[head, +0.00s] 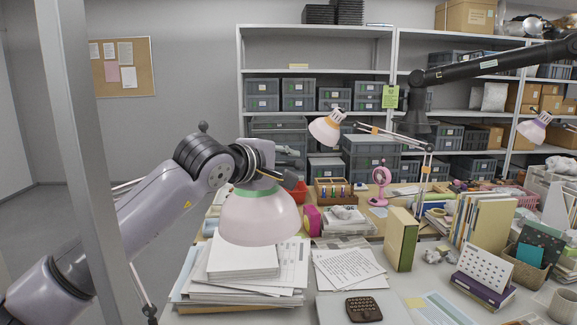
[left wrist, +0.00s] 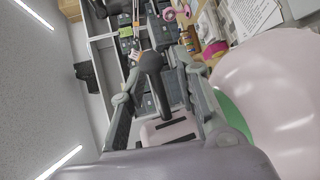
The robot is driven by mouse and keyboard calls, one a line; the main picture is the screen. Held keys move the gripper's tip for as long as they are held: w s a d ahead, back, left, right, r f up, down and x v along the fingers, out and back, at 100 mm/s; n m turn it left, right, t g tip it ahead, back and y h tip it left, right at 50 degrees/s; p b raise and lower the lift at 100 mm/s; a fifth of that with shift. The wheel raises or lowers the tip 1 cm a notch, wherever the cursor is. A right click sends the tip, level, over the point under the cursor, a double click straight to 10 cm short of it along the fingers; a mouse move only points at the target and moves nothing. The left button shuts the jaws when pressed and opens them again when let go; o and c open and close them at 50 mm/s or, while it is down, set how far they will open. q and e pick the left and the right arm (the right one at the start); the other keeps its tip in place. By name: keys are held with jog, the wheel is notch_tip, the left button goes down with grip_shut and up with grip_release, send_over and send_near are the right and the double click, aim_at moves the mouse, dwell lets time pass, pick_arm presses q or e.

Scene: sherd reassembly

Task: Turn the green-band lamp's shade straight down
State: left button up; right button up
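The green-band lamp has a pale pink shade (head: 258,219) with a green band (head: 252,192) at its top. In the head view it hangs over the paper stacks, its mouth facing roughly down; a small tilt is hard to judge. The shade (left wrist: 272,95) also fills the right of the left wrist view. My left gripper (head: 286,180) is just above the shade and partly hidden. In the left wrist view its fingers (left wrist: 160,95) stand apart, with a dark ball-ended stem (left wrist: 152,75) between them and gaps beside it. My right gripper is not in view.
Paper stacks (head: 243,262) lie below the shade. A green book (head: 402,240) stands to the right. An orange-band lamp (head: 327,127) and a purple-band lamp (head: 533,129) are farther back. A grey post (head: 82,130) crosses the left side. Shelves (head: 316,72) line the back wall.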

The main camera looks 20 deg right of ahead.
pick_arm(q)
jog(key=v, duration=1.2)
